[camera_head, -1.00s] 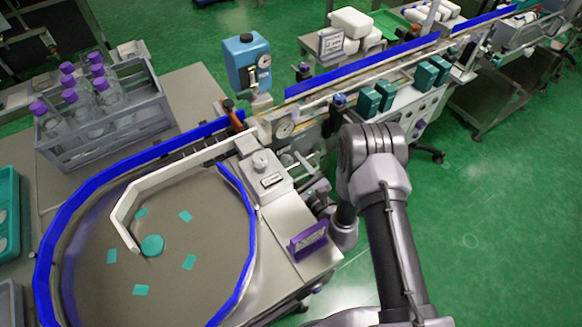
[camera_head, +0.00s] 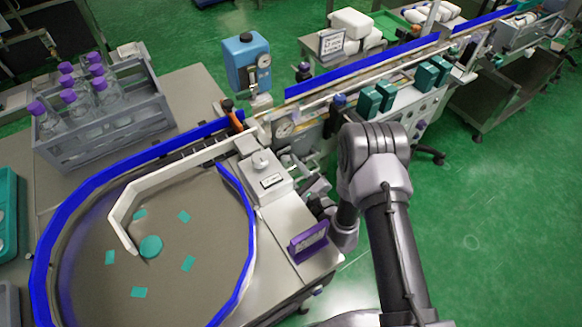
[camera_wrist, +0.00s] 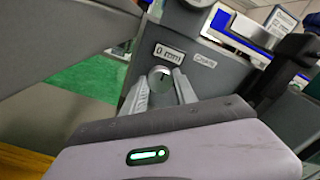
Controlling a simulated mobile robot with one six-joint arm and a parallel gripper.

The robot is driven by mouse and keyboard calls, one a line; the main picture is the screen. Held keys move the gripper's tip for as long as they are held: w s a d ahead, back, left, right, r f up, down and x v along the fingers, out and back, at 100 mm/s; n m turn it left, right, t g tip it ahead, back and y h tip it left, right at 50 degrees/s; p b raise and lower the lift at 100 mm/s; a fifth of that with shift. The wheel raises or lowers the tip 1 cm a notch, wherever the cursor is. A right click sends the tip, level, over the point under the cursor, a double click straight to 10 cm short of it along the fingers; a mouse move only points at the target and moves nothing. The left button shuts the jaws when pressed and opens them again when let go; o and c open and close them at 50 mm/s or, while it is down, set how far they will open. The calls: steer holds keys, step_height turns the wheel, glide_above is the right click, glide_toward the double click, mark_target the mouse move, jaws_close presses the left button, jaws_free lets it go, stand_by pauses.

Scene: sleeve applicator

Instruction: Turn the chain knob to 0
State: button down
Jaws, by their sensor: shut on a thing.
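In the wrist view, the chain knob (camera_wrist: 160,77) is a small round grey knob with a dark mark near its top, on a grey panel. A small display (camera_wrist: 169,53) just above it reads "0 mm". A label (camera_wrist: 205,60) that seems to read "CHAIN" is to the right of the display. My gripper (camera_wrist: 160,88) has one finger on each side of the knob and is shut on it. The lower part of the knob is hidden behind my gripper. In the head view, my arm covers the knob.
A conveyor with blue rails (camera_head: 362,66) runs to the back right, with teal boxes (camera_head: 386,96) along its side. A round feed table (camera_head: 190,250) is at the left. A purple-framed panel (camera_head: 309,240) stands near my arm. Green floor is clear at the right.

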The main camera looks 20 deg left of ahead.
steer(key=c, duration=1)
jaws_free()
steer(key=shift+o, duration=0.2)
steer(key=p+v, duration=0.4)
steer(key=v, duration=1.3)
steer(key=shift+s, duration=0.25)
steer(key=shift+d, duration=0.2)
